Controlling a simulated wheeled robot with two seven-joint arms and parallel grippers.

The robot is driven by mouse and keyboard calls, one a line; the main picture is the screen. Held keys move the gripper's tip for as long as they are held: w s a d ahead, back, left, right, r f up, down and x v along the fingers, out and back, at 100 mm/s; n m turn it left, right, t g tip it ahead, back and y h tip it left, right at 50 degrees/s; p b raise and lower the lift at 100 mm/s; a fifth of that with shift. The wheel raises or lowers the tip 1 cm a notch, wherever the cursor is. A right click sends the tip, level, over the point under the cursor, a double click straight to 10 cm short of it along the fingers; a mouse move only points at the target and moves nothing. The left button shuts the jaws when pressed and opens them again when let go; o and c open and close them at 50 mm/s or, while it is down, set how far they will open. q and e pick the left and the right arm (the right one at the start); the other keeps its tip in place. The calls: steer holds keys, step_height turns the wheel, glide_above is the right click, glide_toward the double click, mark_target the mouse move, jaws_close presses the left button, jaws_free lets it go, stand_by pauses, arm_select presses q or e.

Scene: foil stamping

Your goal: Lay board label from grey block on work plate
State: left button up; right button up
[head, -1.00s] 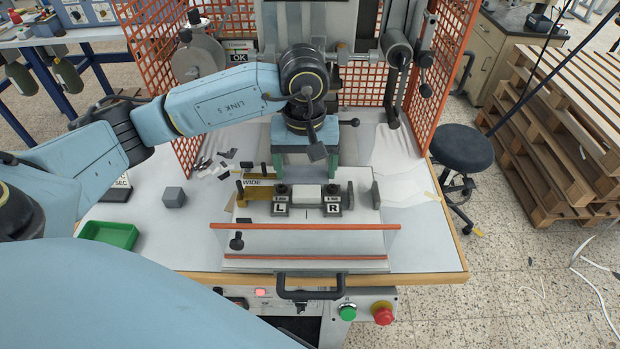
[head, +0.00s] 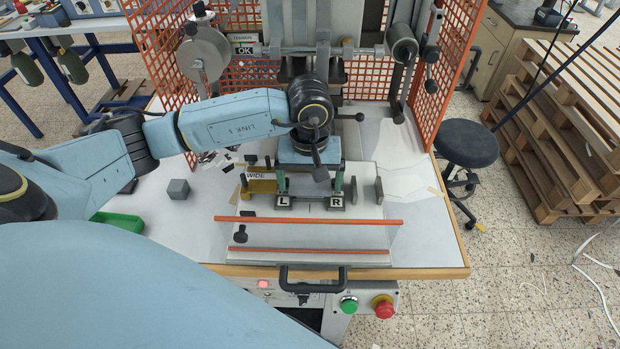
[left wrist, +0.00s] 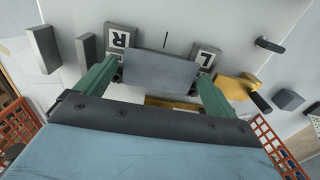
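My left gripper (head: 310,188) points down over the work plate (head: 360,208), low between the blocks marked L (head: 283,203) and R (head: 337,202). In the left wrist view, a flat grey piece (left wrist: 160,68) spans between its green fingertips, touching both, and covers parts of the L and R blocks. I take it for the board label. Whether it touches the plate cannot be told. The grey block (head: 178,189) stands to the left on the table with nothing visible on top; it also shows in the left wrist view (left wrist: 288,100). My right gripper is not in view.
A clear guard with orange rails (head: 308,221) stands along the plate's front. A brass piece by the WIDE label (head: 262,187) is left of the gripper; dark uprights (head: 378,190) are right. A green tray (head: 120,222) sits front left. Orange mesh flanks the press.

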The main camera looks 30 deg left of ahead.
mark_target(310, 187)
arm_select(q)
steer(key=shift+o, duration=0.3)
steer(key=shift+r, duration=0.15)
step_height(310, 187, up, 12)
steer(key=b, duration=0.2)
stand_by(0.5)
